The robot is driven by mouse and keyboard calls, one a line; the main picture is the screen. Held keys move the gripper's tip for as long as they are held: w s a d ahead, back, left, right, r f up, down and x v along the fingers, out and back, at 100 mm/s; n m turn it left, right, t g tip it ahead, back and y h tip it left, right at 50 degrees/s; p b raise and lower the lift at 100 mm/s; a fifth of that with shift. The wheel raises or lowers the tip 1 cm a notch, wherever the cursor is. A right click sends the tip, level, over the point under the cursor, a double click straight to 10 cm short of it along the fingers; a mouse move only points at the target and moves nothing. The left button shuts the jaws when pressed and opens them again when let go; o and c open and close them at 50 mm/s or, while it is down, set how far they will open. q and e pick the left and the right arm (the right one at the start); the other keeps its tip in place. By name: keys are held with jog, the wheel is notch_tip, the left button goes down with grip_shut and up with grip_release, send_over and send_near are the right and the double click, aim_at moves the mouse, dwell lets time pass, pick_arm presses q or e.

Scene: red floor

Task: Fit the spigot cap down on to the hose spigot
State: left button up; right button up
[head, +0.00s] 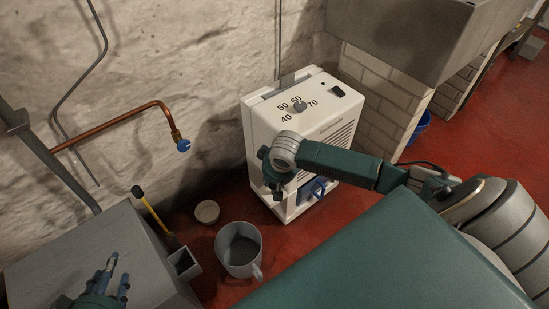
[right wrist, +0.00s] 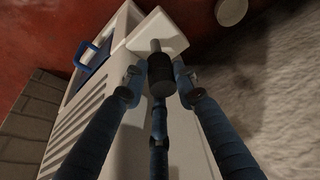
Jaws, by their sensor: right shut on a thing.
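My right gripper (head: 275,170) is low at the front left of a white dehumidifier (head: 290,128). In the right wrist view, its blue fingers (right wrist: 160,88) are shut on a dark cylinder, which I take to be the spigot cap (right wrist: 161,76). A short grey stem, apparently the hose spigot (right wrist: 155,45), shows just beyond the cap against a white ledge. Cap and stem overlap in this view; I cannot tell whether they touch. The arm hides the spigot in the head view. My left gripper (head: 117,272) is open and empty, by the grey box at lower left.
A mug (head: 240,240), a small bowl (head: 207,211) and a square grey container (head: 183,262) stand left of the dehumidifier. A yellow-handled tool (head: 152,212) leans there. A copper pipe (head: 130,112) with a blue-ended tap (head: 183,145) runs along the wall. A blue tub (head: 422,122) is farther right.

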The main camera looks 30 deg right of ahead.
pick_arm(q)
jog(key=shift+w+r, duration=0.2)
jog(key=shift+s+f, duration=0.2)
dwell(0.6)
jog(key=shift+s+a+f+g+y+p, duration=0.15)
jog(key=shift+s+a+f+g+p, duration=0.15)
jog(key=shift+s+f+g, duration=0.45)
jog(key=shift+s+a+f+g+y+p, duration=0.2)
jog(key=shift+s+a+f+g, duration=0.4)
jog(key=shift+s, duration=0.65)
jog(key=shift+s+a+f+g+y+p, duration=0.2)
jog(key=shift+s+f+g, duration=0.15)
jog(key=shift+s+f, duration=0.6)
jog(key=shift+s+r, duration=0.1)
jog(key=shift+s, duration=0.05)
jog(key=s+a+f+g+p, duration=0.1)
jog(key=s+a+f+g, duration=0.1)
jog(key=s, duration=0.5)
jog(key=shift+s+f+g+y, duration=0.15)
jog(key=shift+f+g+y, duration=0.2)
jog(key=shift+g, duration=0.35)
dwell(1.4)
jog(key=shift+a, duration=0.1)
